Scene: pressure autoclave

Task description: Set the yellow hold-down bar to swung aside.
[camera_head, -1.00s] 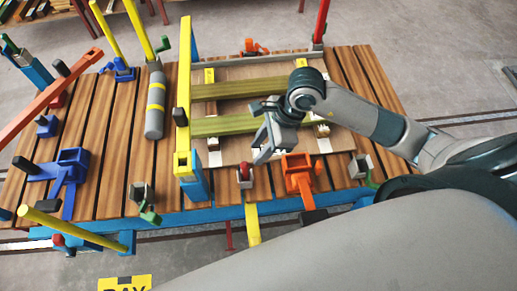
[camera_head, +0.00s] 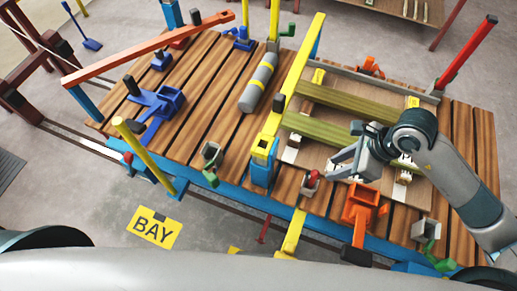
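The yellow hold-down bar (camera_head: 296,66) lies across the slatted table from back to front. A dark knob (camera_head: 279,103) stands on it, and its near end sits at a blue post (camera_head: 262,171) by the front edge. My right gripper (camera_head: 334,166) is right of the bar's near half, above the work board and apart from the bar. Its fingers are spread with nothing seen between them. My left gripper is not in view.
Two greenish planks (camera_head: 335,131) lie on a board right of the bar. A grey cylinder (camera_head: 258,83) with yellow bands lies left of it. A red-knobbed clamp (camera_head: 311,182) and an orange clamp (camera_head: 362,207) stand near the front edge. A long red bar (camera_head: 150,48) crosses the left end.

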